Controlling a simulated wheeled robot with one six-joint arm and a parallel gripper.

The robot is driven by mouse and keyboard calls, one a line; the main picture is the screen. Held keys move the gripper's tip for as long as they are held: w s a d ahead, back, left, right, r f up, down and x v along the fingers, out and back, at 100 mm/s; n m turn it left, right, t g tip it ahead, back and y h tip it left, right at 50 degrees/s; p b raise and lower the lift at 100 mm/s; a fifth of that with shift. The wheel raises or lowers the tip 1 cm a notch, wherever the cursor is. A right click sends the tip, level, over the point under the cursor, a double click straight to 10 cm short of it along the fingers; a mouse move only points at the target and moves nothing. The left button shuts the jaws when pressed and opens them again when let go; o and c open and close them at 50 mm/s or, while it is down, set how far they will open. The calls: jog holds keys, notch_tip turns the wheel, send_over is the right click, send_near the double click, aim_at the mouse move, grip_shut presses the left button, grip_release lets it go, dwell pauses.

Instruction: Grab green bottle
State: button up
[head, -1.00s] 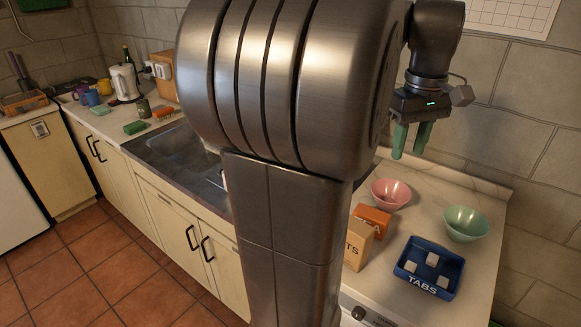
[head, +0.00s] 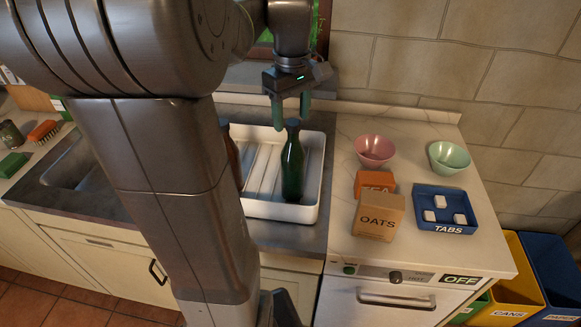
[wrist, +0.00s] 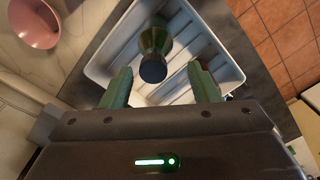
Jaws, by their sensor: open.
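The green bottle (head: 292,168) stands upright in a white drainer tray (head: 311,180) by the sink. My gripper (head: 290,114) is open and empty, pointing down above the bottle's neck in the head view. In the wrist view the bottle (wrist: 155,42) is seen from above, its dark top just beyond the gap between the two green fingers (wrist: 162,84). The fingers do not appear to touch it.
A brown bottle (head: 232,155) stands in the tray to the left, partly hidden by my arm. To the right are a pink bowl (head: 375,150), a mint bowl (head: 449,158), an OATS box (head: 378,217), an orange box (head: 372,184) and a blue TABS tray (head: 446,210).

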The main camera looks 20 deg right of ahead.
aim_at(293, 122)
jog(key=shift+d+f, duration=0.2)
jog(key=shift+f, duration=0.4)
jog(key=f, duration=0.2)
jog(key=f+p, duration=0.1)
jog(key=shift+w+d+f, duration=0.15)
jog(key=shift+w+f, duration=0.2)
jog(key=shift+w, duration=0.05)
jog(key=shift+f, duration=0.25)
grip_shut()
